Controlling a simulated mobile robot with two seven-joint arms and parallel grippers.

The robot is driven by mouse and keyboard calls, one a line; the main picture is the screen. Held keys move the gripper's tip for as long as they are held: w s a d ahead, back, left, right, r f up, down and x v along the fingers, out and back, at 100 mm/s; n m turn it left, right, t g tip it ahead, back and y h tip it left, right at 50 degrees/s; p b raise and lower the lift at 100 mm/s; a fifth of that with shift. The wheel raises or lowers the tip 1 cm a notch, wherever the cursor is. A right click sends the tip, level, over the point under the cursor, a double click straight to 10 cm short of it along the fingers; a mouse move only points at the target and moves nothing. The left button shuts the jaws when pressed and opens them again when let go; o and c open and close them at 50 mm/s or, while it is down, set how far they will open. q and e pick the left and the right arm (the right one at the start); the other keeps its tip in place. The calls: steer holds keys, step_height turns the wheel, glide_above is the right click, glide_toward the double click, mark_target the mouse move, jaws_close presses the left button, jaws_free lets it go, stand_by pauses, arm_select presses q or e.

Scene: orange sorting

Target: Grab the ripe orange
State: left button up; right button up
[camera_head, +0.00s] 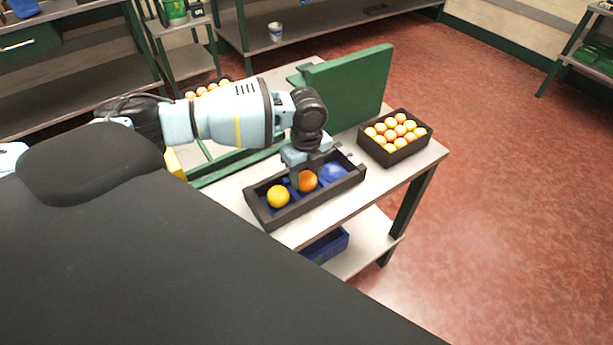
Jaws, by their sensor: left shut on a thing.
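A deeper orange fruit, the ripe orange (307,181), sits in the middle of a dark tray (290,212) with blue seats. A yellower orange (278,196) lies in the tray's left seat. The right seat (334,172) shows blue and holds no fruit. My left gripper (303,178) reaches down from above and is shut on the ripe orange, its fingers partly hiding the fruit. My right gripper is not in view.
A dark crate (396,153) full of oranges stands at the table's right end. A green upright panel (348,86) stands behind the tray. More oranges (208,88) show behind my left arm. A blue bin (326,245) sits on the lower shelf.

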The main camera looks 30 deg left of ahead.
mark_target(306, 174)
arm_select(q)
step_height(306, 174, up, 10)
stand_by(0.4)
